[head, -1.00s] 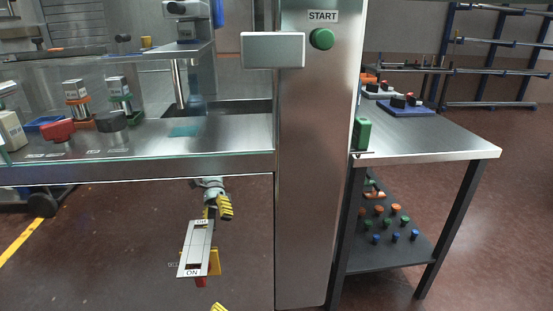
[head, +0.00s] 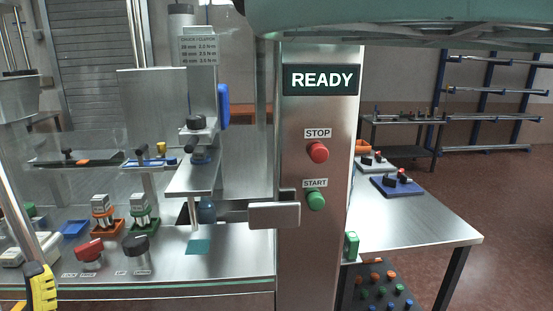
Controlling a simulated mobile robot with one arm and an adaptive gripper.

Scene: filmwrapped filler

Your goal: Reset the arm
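A large teal and dark arm link, mine, crosses the top right of the head view, close to the camera. My gripper is not visible, so its opening and anything it may hold are hidden. A READY display (head: 320,80) is on the steel column (head: 300,255) in the middle. Below it are a red STOP button (head: 318,153) and a green START button (head: 316,200). A blank grey plate (head: 274,215) sticks out beside START.
The machine bench (head: 230,262) at left carries a red knob (head: 89,250), a black knob (head: 134,247) and orange and green holders. A yellow-and-black grip (head: 40,288) on a rod is near at lower left. A steel side table (head: 420,225) stands right; open floor lies beyond.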

